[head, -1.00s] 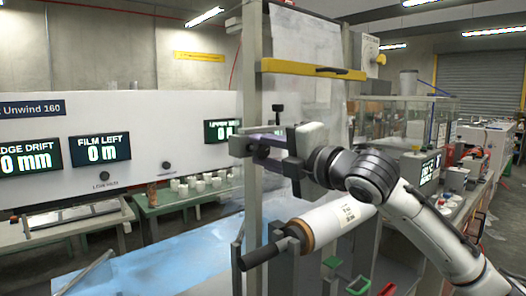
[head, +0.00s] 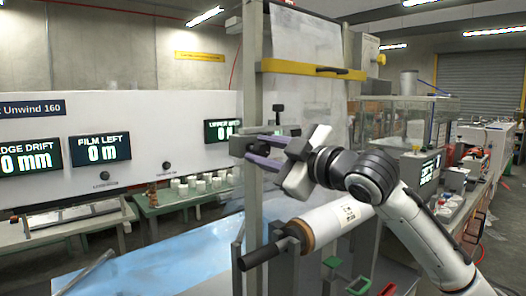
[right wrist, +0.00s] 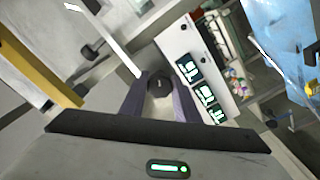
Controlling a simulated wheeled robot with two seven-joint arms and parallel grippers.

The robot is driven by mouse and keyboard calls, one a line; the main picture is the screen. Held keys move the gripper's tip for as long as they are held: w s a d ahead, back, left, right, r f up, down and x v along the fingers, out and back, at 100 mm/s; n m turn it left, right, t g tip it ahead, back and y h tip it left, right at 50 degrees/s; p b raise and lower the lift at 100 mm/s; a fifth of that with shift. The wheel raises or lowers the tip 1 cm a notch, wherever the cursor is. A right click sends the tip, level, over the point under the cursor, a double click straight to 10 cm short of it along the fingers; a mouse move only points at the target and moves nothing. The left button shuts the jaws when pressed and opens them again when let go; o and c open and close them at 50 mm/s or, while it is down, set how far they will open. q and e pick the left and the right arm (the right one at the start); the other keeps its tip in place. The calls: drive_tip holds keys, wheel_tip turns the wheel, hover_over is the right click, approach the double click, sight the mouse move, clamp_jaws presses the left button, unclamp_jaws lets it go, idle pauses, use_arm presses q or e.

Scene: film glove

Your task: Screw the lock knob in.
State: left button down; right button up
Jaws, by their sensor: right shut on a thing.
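The lock knob (right wrist: 160,86) is a dark round knob, seen end-on between two purple fingers in the right wrist view. My right gripper (right wrist: 159,92) is shut on it, one finger on each side. In the head view my right gripper (head: 258,151) reaches in from the right at the upright grey post (head: 254,90), its body tilted. The fingers and a grey block at the post hide most of the knob there. How deep the knob sits cannot be told. My left gripper is not in view.
A white film roll (head: 335,222) with a black handle (head: 263,253) sits below my right gripper. A yellow bar (head: 310,69) crosses above it. A small black knob (head: 278,109) stands just above the fingers. A white panel with displays (head: 100,150) is at the left.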

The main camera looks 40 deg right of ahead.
drive_tip(key=m, duration=0.4)
drive_tip(key=shift+a+f+m, duration=0.1)
drive_tip(key=shift+f+m, duration=0.05)
drive_tip(key=shift+m, duration=0.15)
drive_tip(key=m, duration=0.4)
drive_tip(key=shift+m, duration=0.3)
drive_tip(key=m, duration=1.3)
drive_tip(key=shift+m, duration=0.3)
drive_tip(key=m, duration=0.4)
drive_tip(key=shift+m, duration=0.3)
drive_tip(key=m, duration=0.4)
drive_tip(key=shift+m, duration=2)
